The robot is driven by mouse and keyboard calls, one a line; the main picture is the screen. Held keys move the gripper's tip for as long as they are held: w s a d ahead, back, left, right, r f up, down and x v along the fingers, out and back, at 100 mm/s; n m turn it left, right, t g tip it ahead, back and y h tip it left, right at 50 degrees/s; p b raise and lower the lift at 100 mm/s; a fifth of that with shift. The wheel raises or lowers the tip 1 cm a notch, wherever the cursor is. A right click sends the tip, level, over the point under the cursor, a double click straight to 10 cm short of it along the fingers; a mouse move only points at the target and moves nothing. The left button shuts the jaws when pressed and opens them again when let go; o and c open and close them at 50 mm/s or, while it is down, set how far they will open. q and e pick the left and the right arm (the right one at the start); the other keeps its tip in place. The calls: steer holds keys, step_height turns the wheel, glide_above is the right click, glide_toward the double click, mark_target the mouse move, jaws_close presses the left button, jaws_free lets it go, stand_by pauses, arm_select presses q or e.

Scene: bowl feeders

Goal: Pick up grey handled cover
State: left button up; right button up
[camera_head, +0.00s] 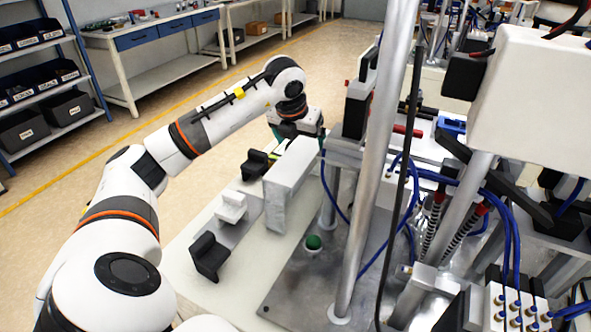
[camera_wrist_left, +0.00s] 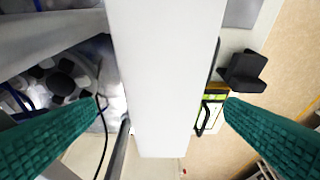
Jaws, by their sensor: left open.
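A light grey box-shaped block (camera_head: 290,187), which looks like the grey cover, stands upright on the pale bench beside the metal plate. I cannot make out its handle. My left gripper (camera_head: 297,133) is at its far upper end, partly hidden by the wrist. In the left wrist view, a pale grey slab (camera_wrist_left: 165,60), seemingly the same cover, runs down the middle. My open left gripper (camera_wrist_left: 162,108) has one teal finger on each side of it, with gaps to both. I cannot tell how deep the fingers reach. My right gripper is not in view.
Black and white blocks (camera_head: 211,256) stand in a row left of the cover. A metal post (camera_head: 372,170) and blue hoses rise close on its right. The floor to the left is clear.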

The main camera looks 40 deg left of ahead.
mark_target(301, 152)
arm_select(q)
steer(key=x, duration=0.5)
steer(key=shift+s+a+f+p, duration=0.15)
steer(key=shift+s+f+p, duration=0.05)
steer(key=shift+p, duration=0.2)
steer(key=shift+f, duration=0.2)
stand_by(0.3)
